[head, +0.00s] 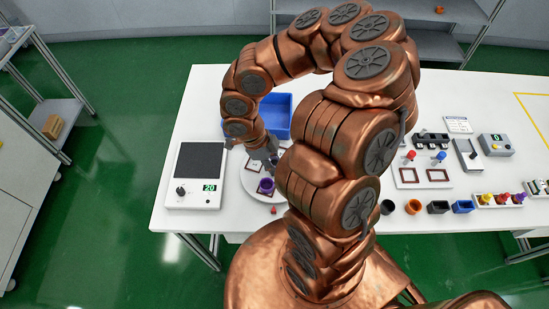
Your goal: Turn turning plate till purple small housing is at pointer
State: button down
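The white round turning plate (249,186) lies on the table, partly hidden behind my arm. A small purple housing (266,187) stands on the plate's front part. A small red mark (274,210), which looks like the pointer, is just in front of the plate's front edge, slightly right of the purple housing. My gripper (268,161) is over the plate, behind the purple housing. Its fingers are small and dark here, and I cannot tell whether they are open or touch anything. A dark square outline shows on the plate's left part. The plate's right side is hidden.
A blue bin (278,113) stands behind the plate. A scale-like device (195,177) reading 20 stands to the left. Several small housings, including an orange one (413,207), line the front edge right of my arm. A panel with red and blue knobs (421,177) lies behind them.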

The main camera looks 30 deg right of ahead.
jog(key=shift+s+n, duration=0.15)
jog(key=shift+n, duration=0.15)
jog(key=shift+f, duration=0.1)
dwell(0.3)
jog(key=c, duration=0.9)
grip_release()
